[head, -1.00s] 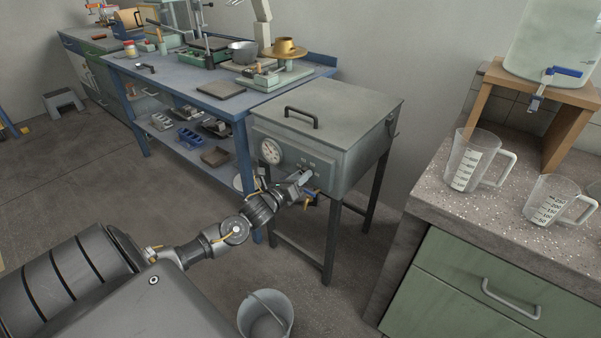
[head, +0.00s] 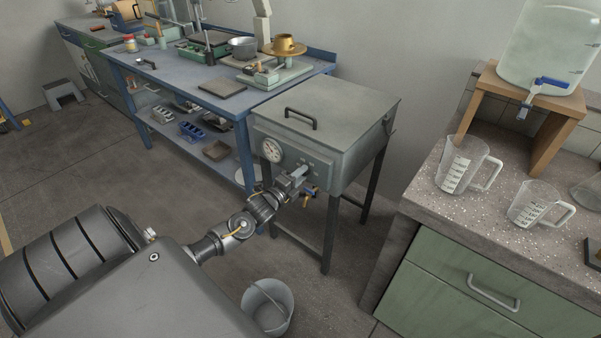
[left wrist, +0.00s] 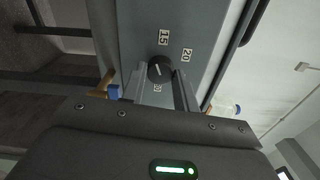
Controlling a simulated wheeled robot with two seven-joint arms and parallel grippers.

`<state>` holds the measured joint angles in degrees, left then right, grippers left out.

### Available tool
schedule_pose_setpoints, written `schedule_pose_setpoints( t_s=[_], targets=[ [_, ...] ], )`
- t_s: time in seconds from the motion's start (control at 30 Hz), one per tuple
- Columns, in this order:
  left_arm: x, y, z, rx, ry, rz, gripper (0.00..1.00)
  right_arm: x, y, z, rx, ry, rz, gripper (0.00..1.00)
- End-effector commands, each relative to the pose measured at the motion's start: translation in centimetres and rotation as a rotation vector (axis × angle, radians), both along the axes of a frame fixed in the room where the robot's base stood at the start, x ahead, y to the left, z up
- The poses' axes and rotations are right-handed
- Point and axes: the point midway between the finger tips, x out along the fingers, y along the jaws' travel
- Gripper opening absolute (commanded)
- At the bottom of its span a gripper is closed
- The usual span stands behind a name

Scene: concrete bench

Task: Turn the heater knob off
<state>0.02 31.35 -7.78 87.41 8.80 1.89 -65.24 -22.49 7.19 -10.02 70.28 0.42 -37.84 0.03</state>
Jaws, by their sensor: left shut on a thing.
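The heater is a grey metal box (head: 330,110) on dark legs, with a lid handle and a round dial gauge (head: 272,150) on its front panel. Its knob (left wrist: 161,67) is black and round with a white pointer line, on the panel in the left wrist view. Plates marked 15 and 20 sit around it; a third plate below is hard to read. My left gripper (head: 298,178) is at the front panel. In the left wrist view its two fingers (left wrist: 161,84) are shut on the knob, one on each side. My right gripper is not in view.
A small valve with blue and brass parts (head: 311,191) sits just below my left gripper. A blue workbench (head: 175,80) stands behind left. A bucket (head: 267,307) is on the floor. The right counter (head: 430,200) carries clear measuring jugs (head: 466,165).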

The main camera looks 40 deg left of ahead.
Motion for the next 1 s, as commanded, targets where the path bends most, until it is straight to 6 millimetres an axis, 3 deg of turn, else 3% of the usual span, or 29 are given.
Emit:
schedule_pose_setpoints(
  t_s=[0.5,1.0],
  targets=[
    [0.1,0.0,0.3,-0.450,-0.011,0.001,0.07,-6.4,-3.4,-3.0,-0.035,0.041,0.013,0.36],
    [0.1,0.0,0.2,-0.649,-0.016,0.000,0.07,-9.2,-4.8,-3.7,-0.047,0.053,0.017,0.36]
  ],
)
